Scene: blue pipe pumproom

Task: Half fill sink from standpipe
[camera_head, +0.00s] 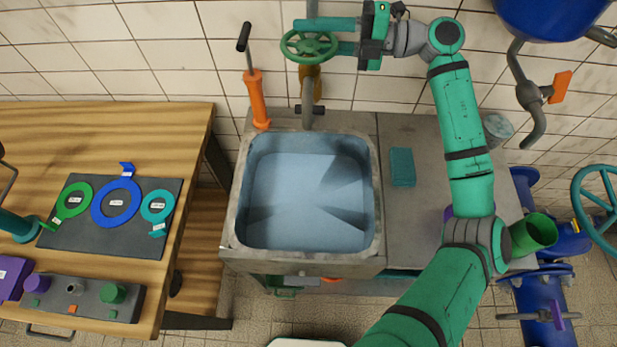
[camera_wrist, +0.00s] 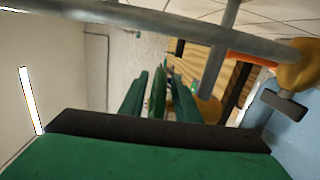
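The sink (camera_head: 240,190) has a grey rim and a light blue inside; I cannot tell whether water stands in it. The standpipe (camera_head: 308,92) rises at its back edge, with a yellow valve body (camera_head: 316,82) and a green handwheel (camera_head: 309,46). No stream shows from it. My gripper (camera_head: 325,36) is at the handwheel, its fingers on either side of the wheel. In the wrist view the wheel (camera_wrist: 158,92) stands edge-on between my open fingers (camera_wrist: 156,98), with visible gaps. The lower finger is partly hidden by the wheel in the head view.
A teal block (camera_head: 402,167) lies on the counter right of the sink. A wooden table (camera_head: 190,130) with coloured rings is at left. Blue pipework (camera_head: 540,300) and a teal wheel (camera_head: 604,200) are at right.

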